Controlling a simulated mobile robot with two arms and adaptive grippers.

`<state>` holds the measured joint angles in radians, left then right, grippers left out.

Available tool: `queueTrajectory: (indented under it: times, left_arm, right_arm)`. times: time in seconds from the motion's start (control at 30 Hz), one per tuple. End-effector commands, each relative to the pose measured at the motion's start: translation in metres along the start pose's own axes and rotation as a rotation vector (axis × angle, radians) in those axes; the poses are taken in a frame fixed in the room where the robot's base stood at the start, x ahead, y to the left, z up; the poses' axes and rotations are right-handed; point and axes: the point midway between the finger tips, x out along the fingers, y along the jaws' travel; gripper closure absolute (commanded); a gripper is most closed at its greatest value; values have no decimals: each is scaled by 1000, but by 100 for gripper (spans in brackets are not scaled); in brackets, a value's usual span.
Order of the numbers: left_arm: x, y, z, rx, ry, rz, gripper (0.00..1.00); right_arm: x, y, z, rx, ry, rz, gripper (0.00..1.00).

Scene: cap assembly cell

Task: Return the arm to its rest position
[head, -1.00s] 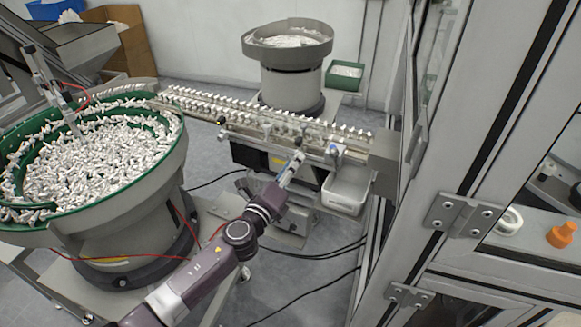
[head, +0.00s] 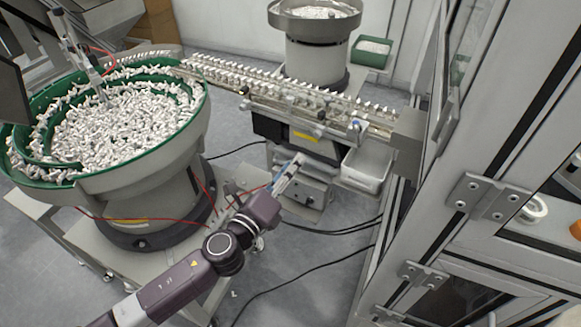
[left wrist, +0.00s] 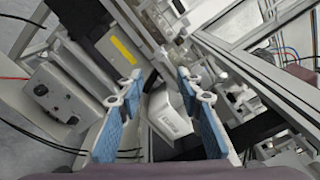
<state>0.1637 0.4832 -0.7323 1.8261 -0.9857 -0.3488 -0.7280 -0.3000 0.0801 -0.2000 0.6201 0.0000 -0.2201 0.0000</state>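My left arm comes in from the lower left in the head view. Its gripper (head: 294,165) is in the air in front of the conveyor track, below and left of the rail. The left wrist view shows its two blue-padded fingers (left wrist: 160,105) spread apart with nothing between them. Beyond the fingers, the white bin (left wrist: 169,112) shows in the gap. My right gripper is in neither view.
A large green-rimmed bowl feeder (head: 135,184) full of white parts stands at left. The conveyor track (head: 290,98) carries rows of caps. The white bin (head: 366,168) hangs under its right end. A metal-framed cabinet (head: 470,200) fills the right. Cables lie on the floor.

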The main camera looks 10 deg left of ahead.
Motion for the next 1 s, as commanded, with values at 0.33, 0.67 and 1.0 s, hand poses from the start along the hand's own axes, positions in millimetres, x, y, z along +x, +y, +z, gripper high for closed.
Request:
queueTrajectory:
  times: [0.33,0.67,1.0]
  left_arm:
    - [-1,0,0,0,0,0,67]
    - [-2,52,-12,-111,5,100,67]
    - [-77,278,-90,-692,-81,567,67]
  right_arm:
    - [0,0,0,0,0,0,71]
    - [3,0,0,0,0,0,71]
    - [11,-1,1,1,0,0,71]
